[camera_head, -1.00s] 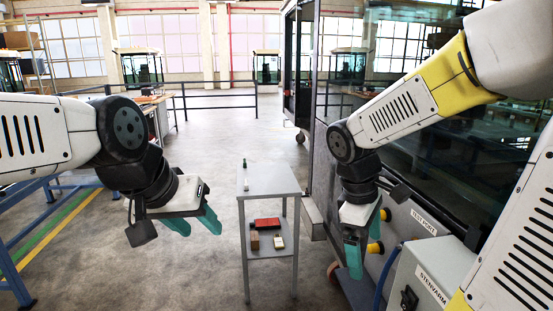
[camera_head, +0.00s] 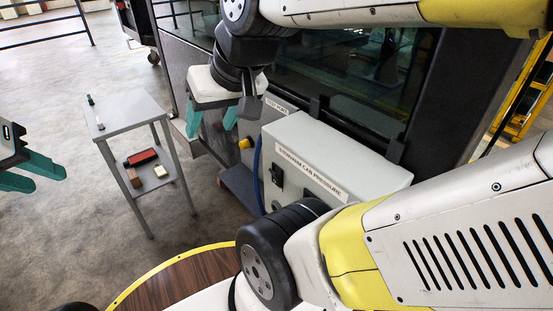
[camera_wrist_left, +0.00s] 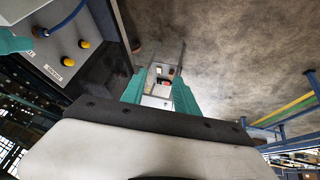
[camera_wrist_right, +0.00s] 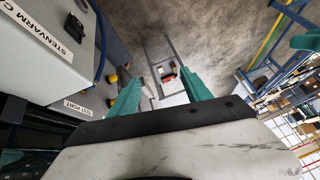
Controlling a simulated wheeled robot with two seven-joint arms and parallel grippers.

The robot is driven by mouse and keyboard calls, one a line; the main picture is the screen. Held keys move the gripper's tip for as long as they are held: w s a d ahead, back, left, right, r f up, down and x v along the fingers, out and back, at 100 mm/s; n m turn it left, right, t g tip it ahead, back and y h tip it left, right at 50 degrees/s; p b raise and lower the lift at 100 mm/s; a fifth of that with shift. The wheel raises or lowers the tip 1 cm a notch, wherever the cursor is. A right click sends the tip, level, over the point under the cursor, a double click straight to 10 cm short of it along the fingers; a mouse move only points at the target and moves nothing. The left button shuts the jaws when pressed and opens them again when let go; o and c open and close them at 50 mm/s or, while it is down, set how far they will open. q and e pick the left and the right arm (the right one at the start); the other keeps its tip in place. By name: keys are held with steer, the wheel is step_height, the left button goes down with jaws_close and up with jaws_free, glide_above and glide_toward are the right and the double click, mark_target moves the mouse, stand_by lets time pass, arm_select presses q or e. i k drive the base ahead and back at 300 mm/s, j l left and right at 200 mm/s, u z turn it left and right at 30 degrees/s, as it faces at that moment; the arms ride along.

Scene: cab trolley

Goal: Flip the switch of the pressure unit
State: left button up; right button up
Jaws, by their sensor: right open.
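The pressure unit is a pale grey box (camera_head: 375,174) lettered STENVARM CAB PRESSURE, at the right of the head view. Its black switch (camera_head: 277,174) is on the front face; its position is too small to tell. The switch also shows in the right wrist view (camera_wrist_right: 73,27). My right gripper (camera_head: 212,120) is open and empty, to the left of the box and apart from it.
A small grey two-tier table (camera_head: 130,112) stands between my grippers, with a red-and-black item (camera_head: 142,156) and small blocks on its lower shelf. A blue hose (camera_head: 257,170) and a yellow knob (camera_head: 244,143) are beside the box. Open floor lies left.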

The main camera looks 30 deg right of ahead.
mark_target(275, 179)
steer(key=z, duration=1.85)
